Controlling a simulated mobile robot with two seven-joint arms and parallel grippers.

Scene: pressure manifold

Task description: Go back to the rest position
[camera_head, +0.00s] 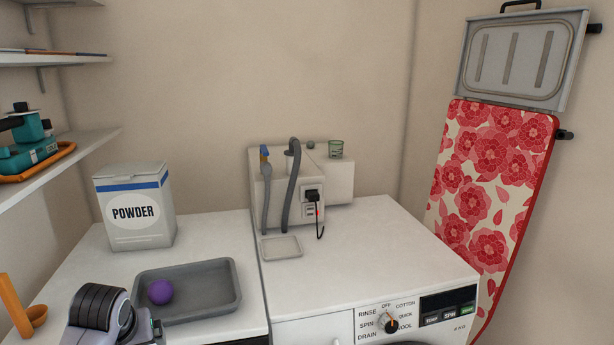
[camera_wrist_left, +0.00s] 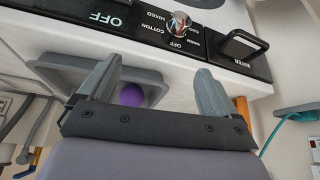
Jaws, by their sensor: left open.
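My left arm (camera_head: 97,315) comes in at the bottom left of the head view, in front of the grey tray; its fingertips are not clear there. In the left wrist view my left gripper (camera_wrist_left: 157,78) is open, its two grey fingers wide apart, with nothing held between them. Beyond the left finger, a purple ball (camera_wrist_left: 131,94) shows in a grey tray (camera_wrist_left: 153,76). In the head view the ball (camera_head: 160,292) lies in the left part of the tray (camera_head: 213,305). My right gripper is in neither view.
A powder box (camera_head: 135,207) stands behind the tray. A washing machine (camera_head: 360,245) is on the right, with a pressure unit (camera_head: 270,185) and hoses at its back. An orange scoop (camera_head: 22,308) is at far left, below shelves (camera_head: 70,158). A control panel (camera_wrist_left: 150,25) is close to the left gripper.

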